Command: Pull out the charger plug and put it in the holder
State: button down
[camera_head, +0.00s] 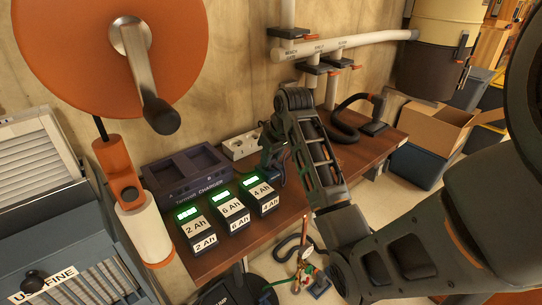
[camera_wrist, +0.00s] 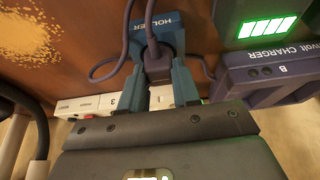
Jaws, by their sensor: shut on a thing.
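My gripper (camera_wrist: 158,76) is shut on the charger plug (camera_wrist: 155,52), a dark purple-grey body between the two blue-grey fingers in the wrist view. A dark cord (camera_wrist: 150,12) runs up from the plug. The white socket strip (camera_wrist: 85,105) lies behind the fingers; I cannot tell whether the plug's prongs sit in it. The blue holder (camera_wrist: 174,20), lettered "HOLDER", is just beyond the plug. In the head view my gripper (camera_head: 271,152) is at the right end of the socket strip (camera_head: 240,146); my arm hides the plug and holder.
The twin charger (camera_head: 187,176) stands left of my gripper on the brown bench (camera_head: 225,255). Several labelled batteries (camera_head: 232,212) with green displays stand in front of it. A dark hose (camera_head: 345,125) and pipes (camera_head: 340,42) are behind and right of my arm.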

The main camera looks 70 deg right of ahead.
jog(key=c, duration=0.7)
grip_release()
jog(key=shift+c, duration=0.2)
jog(key=shift+o, duration=0.4)
jog(key=o, duration=0.4)
jog(key=shift+r, duration=0.15)
jog(key=shift+r+p, duration=0.9)
jog(key=shift+r, duration=2.5)
